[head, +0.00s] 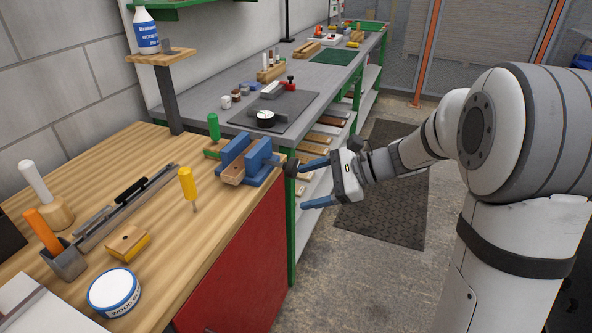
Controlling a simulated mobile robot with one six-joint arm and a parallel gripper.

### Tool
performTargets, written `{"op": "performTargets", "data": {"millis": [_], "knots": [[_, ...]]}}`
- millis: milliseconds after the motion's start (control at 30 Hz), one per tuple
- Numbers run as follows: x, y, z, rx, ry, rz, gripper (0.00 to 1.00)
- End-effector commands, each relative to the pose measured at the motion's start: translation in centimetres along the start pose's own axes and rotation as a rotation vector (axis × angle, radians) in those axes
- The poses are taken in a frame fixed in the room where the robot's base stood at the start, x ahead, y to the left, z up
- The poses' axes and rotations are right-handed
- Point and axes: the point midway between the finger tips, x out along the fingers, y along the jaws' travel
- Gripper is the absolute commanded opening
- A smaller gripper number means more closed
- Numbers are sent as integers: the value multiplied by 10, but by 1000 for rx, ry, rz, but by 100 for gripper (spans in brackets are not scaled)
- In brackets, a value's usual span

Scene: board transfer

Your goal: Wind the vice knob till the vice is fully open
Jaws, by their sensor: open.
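The blue vice (252,160) sits at the right front corner of the wooden bench. A wooden piece (233,173) shows at its front, and I cannot tell whether the jaws grip it. The dark round vice knob (291,168) sticks out on the vice's right side, past the bench edge. My gripper (307,184) comes in from the right with its two blue fingers apart. The upper finger reaches close to the knob and the lower finger is below it. I cannot tell whether either finger touches the knob. Nothing shows held in the gripper.
A yellow-handled screwdriver (187,184) stands left of the vice, and a green-handled tool (213,127) stands behind it. The wooden bench (155,205) carries several more tools and a white tin (114,292). Open floor (345,265) lies below my gripper.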

Motion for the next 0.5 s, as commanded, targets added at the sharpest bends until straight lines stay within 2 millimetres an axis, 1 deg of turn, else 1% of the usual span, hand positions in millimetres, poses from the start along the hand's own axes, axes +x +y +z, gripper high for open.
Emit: {"op": "performTargets", "data": {"millis": [33,100,200,300,333,400,500], "knots": [[14,-12,-32,89,-65,-55,74],[21,-35,-54,196,-154,-134,74],[25,-61,-83,316,-259,-225,74],[25,-78,-103,393,-334,-290,74],[25,-82,-107,408,-350,-303,74],[25,-88,-113,434,-375,-325,74],[28,-94,-114,447,-391,-338,74]]}}
